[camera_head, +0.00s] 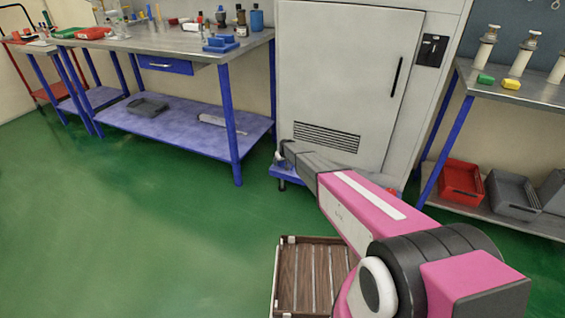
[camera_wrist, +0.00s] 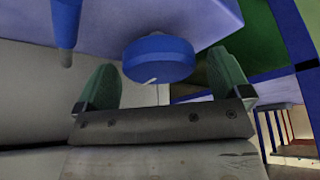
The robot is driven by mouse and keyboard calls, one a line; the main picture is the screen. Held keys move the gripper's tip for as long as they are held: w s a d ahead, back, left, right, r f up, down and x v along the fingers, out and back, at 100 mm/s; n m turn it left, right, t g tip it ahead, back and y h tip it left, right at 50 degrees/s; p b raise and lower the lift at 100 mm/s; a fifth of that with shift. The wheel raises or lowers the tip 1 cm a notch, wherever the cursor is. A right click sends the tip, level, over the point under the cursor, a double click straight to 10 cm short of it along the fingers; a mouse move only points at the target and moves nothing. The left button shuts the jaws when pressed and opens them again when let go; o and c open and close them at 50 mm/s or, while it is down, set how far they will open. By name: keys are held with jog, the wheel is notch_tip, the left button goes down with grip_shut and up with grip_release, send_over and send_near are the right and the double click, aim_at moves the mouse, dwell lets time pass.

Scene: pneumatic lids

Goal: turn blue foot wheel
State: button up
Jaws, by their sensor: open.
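The blue foot wheel (camera_wrist: 160,58) is a round, thick blue disc with a small white mark, in the upper middle of the wrist view. My gripper (camera_wrist: 162,74) is open, with one green-padded finger to the left of the wheel and one to the right. The wheel lies between or just beyond the fingertips; I cannot tell whether either finger touches it. In the head view, my gripper (camera_head: 283,157) is low at the front left corner of a grey cabinet (camera_head: 345,70), near its blue base (camera_head: 312,178). The wheel cannot be made out there.
A blue post (camera_wrist: 66,22) hangs close at the upper left of the wrist view, near a pale blue surface (camera_wrist: 115,22). A workbench (camera_head: 170,44) with blue legs stands left of the cabinet. A slatted brown crate (camera_head: 283,275) lies on the open green floor.

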jog(key=c, duration=0.9)
